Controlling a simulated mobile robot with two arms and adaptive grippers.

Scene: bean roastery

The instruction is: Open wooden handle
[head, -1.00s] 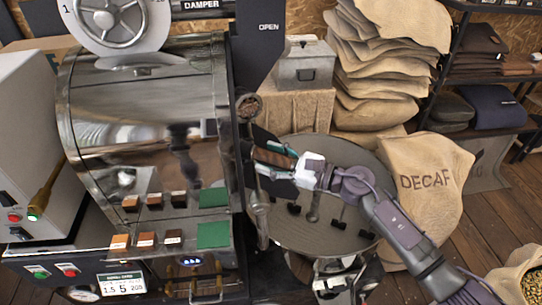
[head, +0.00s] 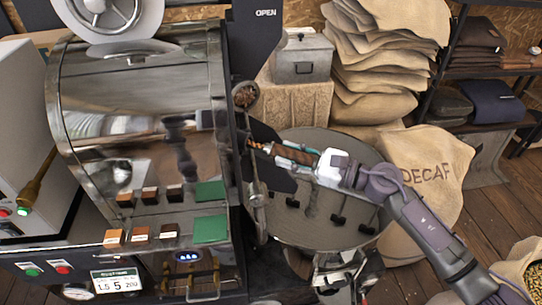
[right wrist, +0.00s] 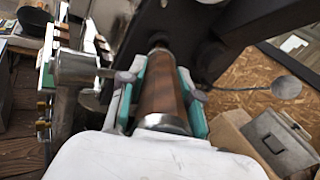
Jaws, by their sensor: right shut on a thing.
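The wooden handle (head: 297,154) is brown with metal end collars. It joins a dark plate (head: 270,178) on the right side of the shiny roaster drum, above the round cooling tray (head: 345,151). My right gripper (head: 292,153) is shut on the handle. In the right wrist view, the handle (right wrist: 161,91) runs lengthwise between the two green-padded fingers (right wrist: 160,95), one on each side. The fingers hide parts of its sides. My left gripper is not in view.
The roaster drum (head: 140,105) stands close on the left. A metal post (head: 256,205) rises beside the tray. A grey metal box (head: 302,58), stacked sacks (head: 385,60) and the DECAF sack (head: 425,170) stand behind and right.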

